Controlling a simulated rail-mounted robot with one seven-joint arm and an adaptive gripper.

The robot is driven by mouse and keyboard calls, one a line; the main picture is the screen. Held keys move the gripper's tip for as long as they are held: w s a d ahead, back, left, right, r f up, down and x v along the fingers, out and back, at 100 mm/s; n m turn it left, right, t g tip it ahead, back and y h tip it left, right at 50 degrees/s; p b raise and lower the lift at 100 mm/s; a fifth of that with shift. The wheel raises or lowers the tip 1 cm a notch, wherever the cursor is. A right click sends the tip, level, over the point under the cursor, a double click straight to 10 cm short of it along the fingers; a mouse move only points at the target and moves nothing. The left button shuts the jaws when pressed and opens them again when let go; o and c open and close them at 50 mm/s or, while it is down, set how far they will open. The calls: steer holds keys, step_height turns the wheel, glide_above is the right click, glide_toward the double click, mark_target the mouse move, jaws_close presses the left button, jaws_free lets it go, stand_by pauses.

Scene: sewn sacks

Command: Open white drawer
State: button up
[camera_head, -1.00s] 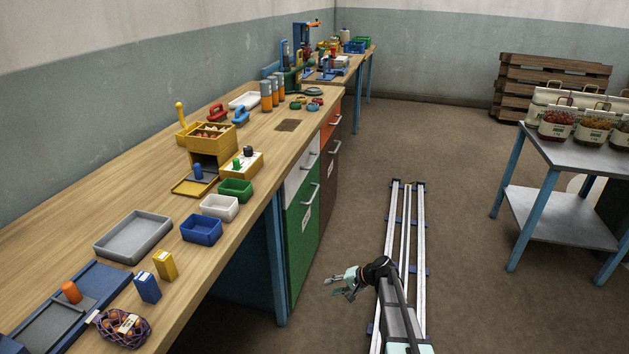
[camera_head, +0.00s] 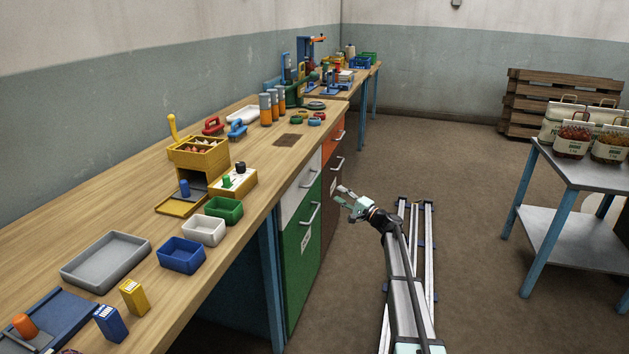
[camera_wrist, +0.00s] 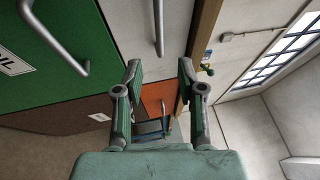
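The white drawer (camera_head: 295,196) is the upper front of the bench cabinet, above the green door, and looks flush and shut. Its metal bar handle (camera_head: 310,179) also shows in the wrist view (camera_wrist: 159,28), running down from the top edge. My gripper (camera_head: 342,194) is in the aisle, to the right of the white drawer and apart from its handle in the head view. In the wrist view my gripper (camera_wrist: 160,68) is open and empty, its fingers spread to either side of the handle's lower end. I cannot tell the distance to the handle.
The green door (camera_head: 302,245) has its own handle (camera_head: 310,215). Beside it are an orange drawer (camera_head: 333,138) and a brown door (camera_head: 331,189). The bench top (camera_head: 240,180) carries bins and tools.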

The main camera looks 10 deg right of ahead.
mark_target(314, 179)
steer(key=x, duration=1.3)
steer(key=shift+w+a+r, duration=0.1)
steer(key=shift+w+a, duration=0.1)
steer(key=shift+w, duration=0.1)
jaws_close()
